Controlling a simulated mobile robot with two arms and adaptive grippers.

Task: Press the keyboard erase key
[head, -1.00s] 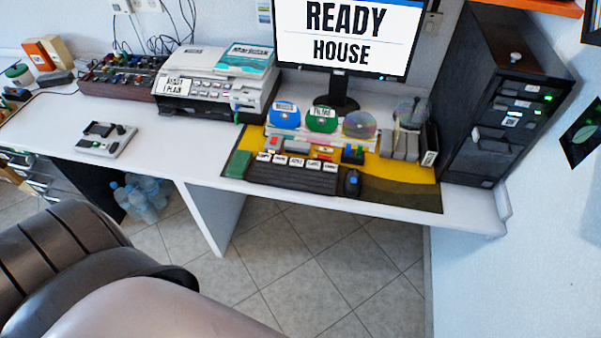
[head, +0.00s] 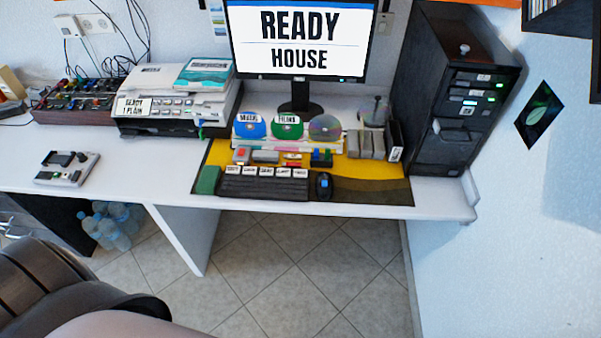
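The black keyboard (head: 262,187) lies on the yellow and dark desk mat near the desk's front edge. A row of several white labelled keys runs along its back side; the lettering is too small for me to tell which is the erase key. The monitor (head: 301,42) behind it reads "READY" and "HOUSE". Neither of my grippers is in view.
A mouse (head: 323,186) sits right of the keyboard and a green block (head: 207,180) left of it. Discs, a printer (head: 178,100) and a black tower (head: 455,95) stand behind and beside. A dark chair (head: 70,285) fills the lower left. Tiled floor (head: 300,270) is clear before the desk.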

